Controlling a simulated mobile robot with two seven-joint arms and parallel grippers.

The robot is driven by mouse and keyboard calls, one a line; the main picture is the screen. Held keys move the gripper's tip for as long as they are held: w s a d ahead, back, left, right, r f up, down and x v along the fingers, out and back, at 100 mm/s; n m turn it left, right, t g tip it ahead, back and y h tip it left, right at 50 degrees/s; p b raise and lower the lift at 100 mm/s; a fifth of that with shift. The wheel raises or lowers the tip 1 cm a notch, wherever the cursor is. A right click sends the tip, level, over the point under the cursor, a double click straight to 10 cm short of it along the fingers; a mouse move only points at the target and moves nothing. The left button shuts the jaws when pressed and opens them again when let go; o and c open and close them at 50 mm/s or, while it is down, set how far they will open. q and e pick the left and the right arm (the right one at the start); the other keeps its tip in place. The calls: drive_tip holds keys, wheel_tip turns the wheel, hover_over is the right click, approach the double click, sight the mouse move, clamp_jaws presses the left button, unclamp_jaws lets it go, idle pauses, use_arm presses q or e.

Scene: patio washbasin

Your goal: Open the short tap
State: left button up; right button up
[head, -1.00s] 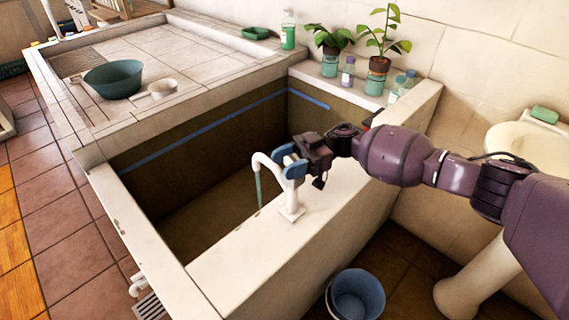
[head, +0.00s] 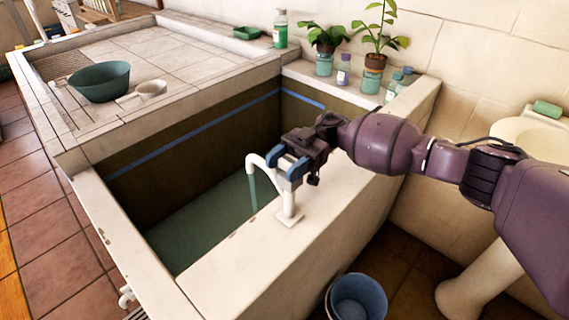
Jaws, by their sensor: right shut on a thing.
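The short white tap (head: 289,205) stands on the front ledge of the basin, its spout curving left over the basin. A thin bluish stream of water (head: 253,192) falls from the spout. My right gripper (head: 287,162), with blue finger pads, is at the top of the tap and shut on it. The pads and gripper body hide the part of the tap between them, so its handle is not clear. Greenish water (head: 205,225) covers the floor of the basin. My left gripper is not in view.
The basin's pale ledge (head: 235,275) is clear around the tap. A blue bucket (head: 358,297) stands on the floor below it. Potted plants (head: 374,62) and small bottles (head: 343,70) stand at the back corner. A green bowl (head: 100,82) and a white dipper (head: 152,88) sit on the tiled counter.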

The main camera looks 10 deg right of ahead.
drive_tip(key=shift+s+f, duration=0.1)
drive_tip(key=o, duration=0.9)
drive_tip(key=shift+w+d, duration=0.35)
drive_tip(key=b+v, duration=0.2)
drive_tip(key=v, duration=0.8)
drive_tip(key=shift+s, duration=0.1)
